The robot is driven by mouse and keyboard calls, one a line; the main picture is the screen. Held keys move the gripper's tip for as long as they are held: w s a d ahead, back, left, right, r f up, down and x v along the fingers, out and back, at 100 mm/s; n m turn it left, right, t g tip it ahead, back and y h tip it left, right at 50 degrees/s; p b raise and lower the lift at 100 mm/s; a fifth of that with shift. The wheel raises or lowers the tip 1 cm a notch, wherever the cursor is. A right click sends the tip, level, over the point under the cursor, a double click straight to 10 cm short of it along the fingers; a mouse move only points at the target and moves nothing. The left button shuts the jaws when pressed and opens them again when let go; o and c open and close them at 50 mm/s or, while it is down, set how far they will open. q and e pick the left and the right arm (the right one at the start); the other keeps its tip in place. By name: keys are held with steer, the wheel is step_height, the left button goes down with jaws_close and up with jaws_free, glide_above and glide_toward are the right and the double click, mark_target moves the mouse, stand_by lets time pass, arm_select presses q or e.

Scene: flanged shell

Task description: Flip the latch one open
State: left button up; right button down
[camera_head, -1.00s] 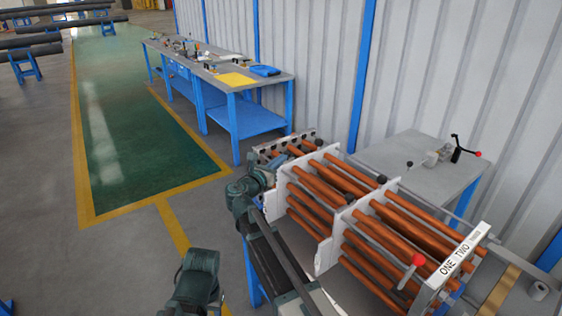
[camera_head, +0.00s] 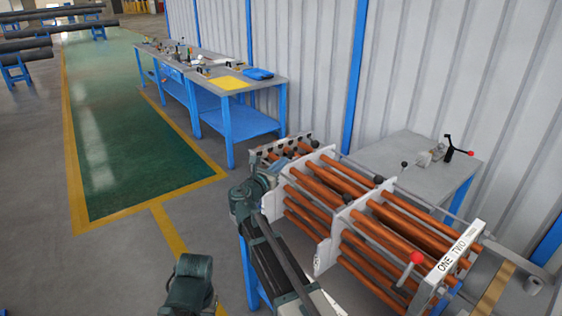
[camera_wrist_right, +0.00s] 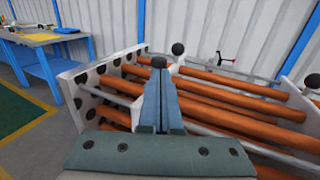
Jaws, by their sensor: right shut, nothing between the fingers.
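The flanged shell frame with copper-coloured tubes and white plates (camera_head: 336,218) fills the right of the head view. A white label plate reading ONE and TWO (camera_head: 460,255) is at its near right end. A red ball handle (camera_head: 416,258) stands near that label. Black ball knobs show on the frame, one at the top (camera_head: 379,180). In the right wrist view, a black knob on a white base (camera_wrist_right: 178,48) stands just beyond my right gripper (camera_wrist_right: 160,78). The gripper is shut and empty, over the tubes; contact is unclear. Which knob belongs to latch one is unclear.
A grey table (camera_head: 412,160) behind the frame carries a clamp with a red-tipped handle (camera_head: 458,146). A blue-legged workbench (camera_head: 236,93) with tools stands at the back. The green floor lane (camera_head: 125,150) on the left is clear.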

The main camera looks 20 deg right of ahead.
steer(key=v, duration=1.1)
steer(key=s+d+f+m+g+y, duration=0.2)
steer(key=s+f+m+g+y, duration=0.25)
steer(key=s+f+m, duration=0.35)
steer(key=s+d+f+m+g+y, duration=0.3)
steer(key=s+f+m+g, duration=0.3)
steer(key=f+m, duration=0.5)
steer(key=s+a+f+m+g+y, duration=0.1)
steer(key=s+a+f+m+y, duration=0.1)
steer(key=s+a, duration=1.1)
steer(key=a+m+y, duration=0.1)
steer(key=a+y, duration=0.1)
steer(key=a, duration=0.2)
steer(key=shift+m+g+y+p, duration=0.3)
steer(key=shift+g+y+p, duration=0.05)
steer(key=shift+p, duration=0.05)
